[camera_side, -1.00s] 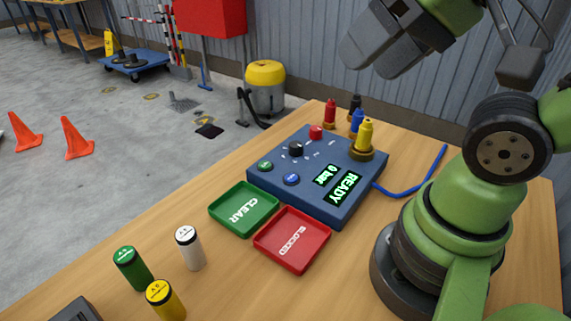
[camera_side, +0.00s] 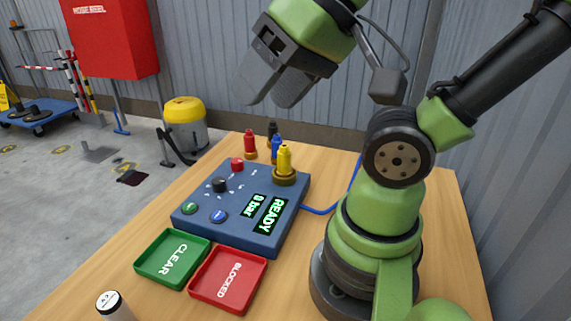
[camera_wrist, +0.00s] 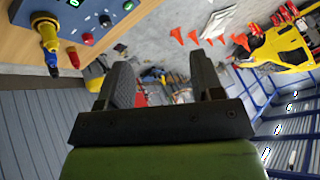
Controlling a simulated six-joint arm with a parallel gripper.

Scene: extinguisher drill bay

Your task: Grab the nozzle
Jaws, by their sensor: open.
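The yellow one (camera_side: 284,160) stands upright on a brass ring at the box's back right corner. The wrist view shows the yellow one (camera_wrist: 48,36) and the red one (camera_wrist: 73,58) at upper left. My gripper (camera_side: 268,95) is open and empty, in the air above and apart from them.
A green CLEAR tray (camera_side: 151,272) and a red BLOCKED tray (camera_side: 239,307) lie in front. A white cylinder (camera_side: 113,305) stands at the near edge. A blue hose (camera_side: 320,210) runs right of the box.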

